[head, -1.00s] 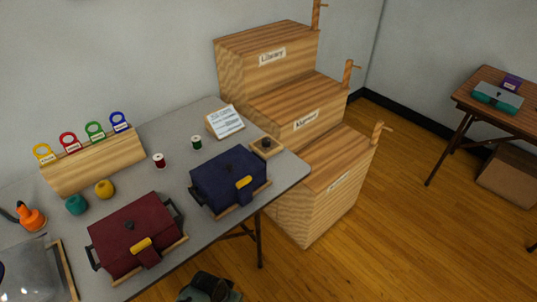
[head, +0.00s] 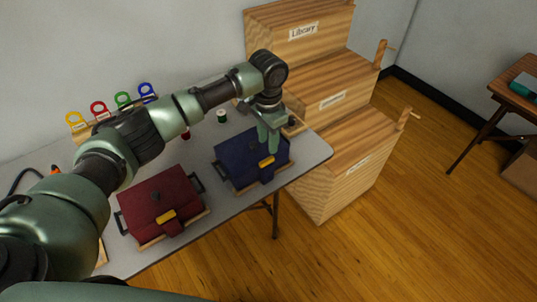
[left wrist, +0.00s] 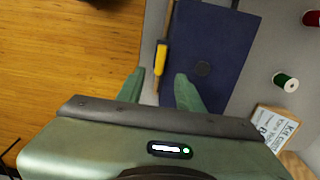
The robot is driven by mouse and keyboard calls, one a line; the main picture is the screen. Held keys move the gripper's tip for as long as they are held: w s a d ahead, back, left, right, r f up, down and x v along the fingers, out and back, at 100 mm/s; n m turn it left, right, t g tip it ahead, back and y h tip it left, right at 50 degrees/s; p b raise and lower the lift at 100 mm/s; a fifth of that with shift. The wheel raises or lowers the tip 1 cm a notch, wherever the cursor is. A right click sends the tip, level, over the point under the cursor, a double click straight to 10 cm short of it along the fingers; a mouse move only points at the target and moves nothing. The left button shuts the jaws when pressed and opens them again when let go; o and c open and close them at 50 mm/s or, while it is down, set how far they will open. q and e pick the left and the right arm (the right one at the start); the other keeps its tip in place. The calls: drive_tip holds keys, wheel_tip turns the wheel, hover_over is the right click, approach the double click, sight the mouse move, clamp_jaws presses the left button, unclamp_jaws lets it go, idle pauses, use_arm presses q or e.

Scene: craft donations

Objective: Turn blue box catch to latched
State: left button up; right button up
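The blue box (head: 236,163) sits closed on the grey table, left of the stepped crates. Its yellow catch (head: 266,161) is at the front edge and lies aslant in the head view. In the left wrist view the blue box (left wrist: 212,50) is ahead of the fingers, and the yellow catch (left wrist: 160,58) lies just beyond the gap between them. My left gripper (head: 268,140) hangs above the box near the catch. In the left wrist view my left gripper (left wrist: 158,92) is open with nothing between its fingers. My right gripper is not in view.
A maroon box (head: 160,195) with its own yellow catch sits left of the blue box. Wooden stepped crates (head: 350,150) stand right of the table. A green spool (left wrist: 285,82) and a label card (left wrist: 275,128) lie beside the blue box. Colored ring tags stand behind.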

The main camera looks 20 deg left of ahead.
sight(268, 159)
use_arm(q)
wheel_tip(268, 159, down, 7)
drive_tip(key=shift+f+p, duration=0.2)
drive_tip(key=shift+p, duration=0.3)
clamp_jaws()
